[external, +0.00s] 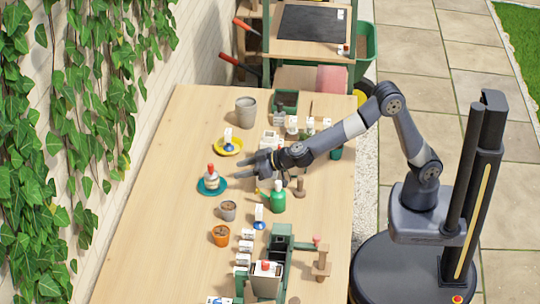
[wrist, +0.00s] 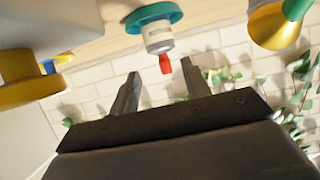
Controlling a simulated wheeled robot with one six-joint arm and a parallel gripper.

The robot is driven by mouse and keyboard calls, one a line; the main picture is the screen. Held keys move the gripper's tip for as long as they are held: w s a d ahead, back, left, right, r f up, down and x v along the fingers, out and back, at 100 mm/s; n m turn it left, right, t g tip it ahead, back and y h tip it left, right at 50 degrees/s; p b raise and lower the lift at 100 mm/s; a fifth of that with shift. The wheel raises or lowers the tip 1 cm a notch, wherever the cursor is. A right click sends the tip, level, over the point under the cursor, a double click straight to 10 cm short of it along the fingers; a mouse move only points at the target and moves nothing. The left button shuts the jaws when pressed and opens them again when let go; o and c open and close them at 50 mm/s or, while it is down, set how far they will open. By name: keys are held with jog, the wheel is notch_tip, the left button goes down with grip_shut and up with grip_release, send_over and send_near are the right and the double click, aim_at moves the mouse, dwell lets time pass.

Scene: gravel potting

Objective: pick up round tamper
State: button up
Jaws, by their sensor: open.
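My gripper (external: 241,170) is open and empty above the middle of the table, its fingers pointing left. A small brown wooden piece with an upright handle (external: 300,188) stands right of the gripper, under the forearm. It may be the round tamper, but it is too small to be sure. It does not show in the wrist view.
A yellow saucer (external: 238,148) with a small item lies behind the gripper. The table's left side is clear.

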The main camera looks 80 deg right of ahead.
notch_tip(320, 180, up, 11)
jog(key=s+d+r+n+t+y+p, duration=0.1)
jog(key=s+d+r+n+y+p, duration=0.35)
jog(key=s+d, duration=0.2)
jog(key=s+f+n+g+y+p, duration=0.1)
jog(key=s+f+n+g+y, duration=0.15)
jog(key=s, duration=0.65)
jog(key=s+f+n+g+y+p, duration=0.2)
jog(key=s+g, duration=0.1)
jog(key=s, duration=0.7)
send_near(296, 193)
notch_tip(296, 193, up, 4)
jog(key=shift+d+f+b, duration=0.1)
jog(key=shift+b, duration=0.3)
jog(key=shift+t+y, duration=0.25)
jog(key=shift+y, duration=0.05)
jog(key=b+x, duration=0.2)
jog(key=x, duration=0.8)
jog(key=shift+s+f+b, duration=0.1)
jog(key=shift+f+b, duration=0.05)
jog(key=shift+b, duration=0.15)
